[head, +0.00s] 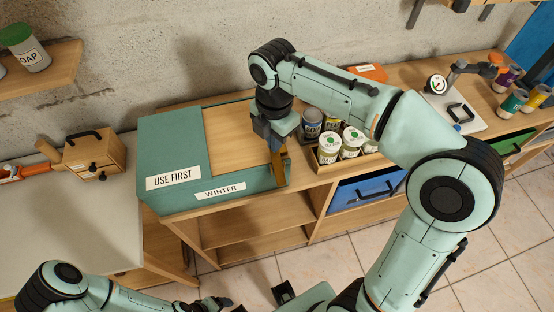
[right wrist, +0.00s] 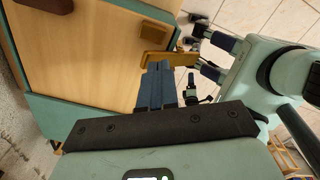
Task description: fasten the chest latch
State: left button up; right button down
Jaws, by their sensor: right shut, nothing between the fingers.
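The teal chest (head: 172,143) with a wooden top panel (head: 232,130) stands on the bench and bears the labels USE FIRST and WINTER. A brown latch piece (head: 282,172) is at its right front corner. In the right wrist view, the latch bar (right wrist: 168,61) projects past the chest's edge beside a small wooden block (right wrist: 155,38). My right gripper (head: 276,143) is shut and empty, pointing down close beside the latch; its fingers (right wrist: 154,85) also show in the wrist view. I cannot tell if they touch it. My left gripper (head: 215,303) is low at the bottom edge, its jaws unclear.
A wooden tray with several jars (head: 329,148) stands right of the chest. A blue drawer (head: 365,190) is below it. A small wooden box (head: 95,153) is on the left table. My right arm crosses above the bench; open shelves lie under the chest.

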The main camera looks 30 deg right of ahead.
pick_arm(q)
jog(key=shift+s+f+b, duration=0.25)
jog(key=shift+f+b, duration=0.15)
jog(key=shift+f, duration=0.1)
jog(key=shift+s+f+b, duration=0.2)
jog(key=shift+f+b, duration=0.2)
jog(key=shift+f, duration=0.05)
pick_arm(e)
jog(key=shift+f, duration=1.4)
jog(key=shift+r+p, duration=1.1)
jog(key=shift+r, duration=0.35)
jog(key=shift+r+p, duration=1.45)
jog(key=shift+r, duration=0.7)
pick_arm(q)
jog(key=w+r, duration=0.4)
jog(key=r, duration=0.2)
jog(key=shift+w+r, duration=0.15)
jog(key=shift+r, duration=0.05)
pick_arm(e)
jog(key=shift+f, duration=0.1)
